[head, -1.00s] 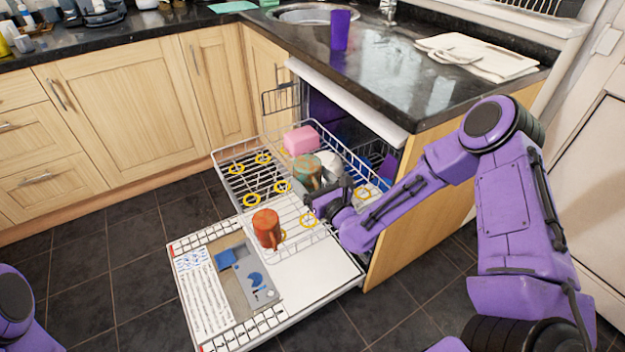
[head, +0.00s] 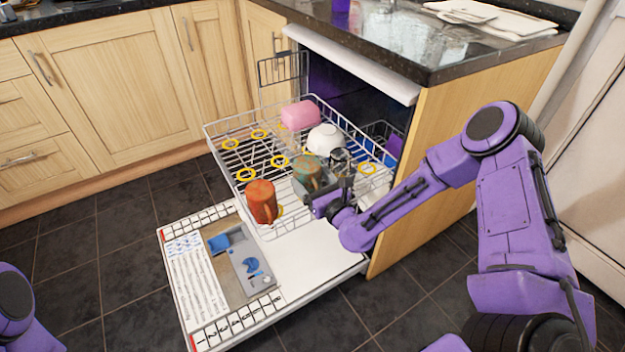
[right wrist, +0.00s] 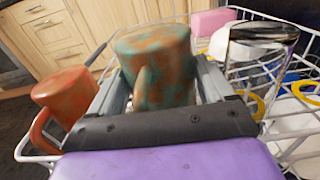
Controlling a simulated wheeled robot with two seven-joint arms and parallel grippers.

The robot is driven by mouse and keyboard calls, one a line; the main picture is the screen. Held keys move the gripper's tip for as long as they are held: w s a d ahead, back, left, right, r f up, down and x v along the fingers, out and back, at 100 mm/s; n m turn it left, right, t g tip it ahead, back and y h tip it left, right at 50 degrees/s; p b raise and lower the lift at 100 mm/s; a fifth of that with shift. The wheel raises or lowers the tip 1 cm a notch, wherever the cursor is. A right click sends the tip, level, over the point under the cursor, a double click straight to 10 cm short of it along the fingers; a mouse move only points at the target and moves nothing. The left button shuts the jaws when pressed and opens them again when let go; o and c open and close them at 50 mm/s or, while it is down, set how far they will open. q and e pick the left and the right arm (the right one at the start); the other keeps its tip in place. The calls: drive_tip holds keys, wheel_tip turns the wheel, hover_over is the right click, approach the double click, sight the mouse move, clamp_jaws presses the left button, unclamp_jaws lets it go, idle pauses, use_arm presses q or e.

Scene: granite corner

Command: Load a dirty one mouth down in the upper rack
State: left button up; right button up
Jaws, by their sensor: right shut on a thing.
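A teal mug with brown stains (head: 307,172) is held by my right gripper (head: 322,190) over the pulled-out upper rack (head: 222,165). In the right wrist view the mug (right wrist: 160,62) is upright between the two fingers, its closed flat end up, so it is mouth down, with its handle towards my wrist. Its lower rim is hidden, so I cannot tell whether it touches the rack. An orange-brown mug (head: 261,202) stands base up at the rack's front left corner and also shows in the right wrist view (right wrist: 65,100). My left gripper is out of view.
A pink container (head: 299,115), a white bowl (head: 325,138) and a clear glass (head: 341,162) stand in the rack behind and right of the held mug. Yellow rings (head: 245,174) lie at several spots. The open dishwasher door (head: 300,262) lies below; the counter overhangs behind.

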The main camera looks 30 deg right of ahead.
sight(314, 190)
drive_tip(key=shift+s+f+b, duration=0.15)
drive_tip(key=shift+f+b, duration=0.25)
drive_tip(key=shift+f, duration=0.25)
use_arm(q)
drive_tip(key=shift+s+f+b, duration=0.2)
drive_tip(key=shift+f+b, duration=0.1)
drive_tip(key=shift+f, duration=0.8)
use_arm(e)
drive_tip(key=shift+s+a+f, duration=0.15)
drive_tip(key=shift+s+f, duration=0.15)
drive_tip(key=shift+s, duration=0.05)
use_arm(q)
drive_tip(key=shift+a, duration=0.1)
use_arm(e)
drive_tip(key=o, duration=1.1)
drive_tip(key=shift+f, duration=0.1)
drive_tip(key=shift+s+f, duration=0.1)
drive_tip(key=shift+s, duration=0.45)
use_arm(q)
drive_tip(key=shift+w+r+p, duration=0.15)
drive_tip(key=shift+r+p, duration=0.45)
use_arm(e)
drive_tip(key=s, duration=0.3)
drive_tip(key=s+r, duration=0.1)
drive_tip(key=s, duration=0.1)
drive_tip(key=s+r, duration=0.1)
drive_tip(key=s, duration=0.2)
drive_tip(key=shift+s+d, duration=0.2)
drive_tip(key=shift+s, duration=0.15)
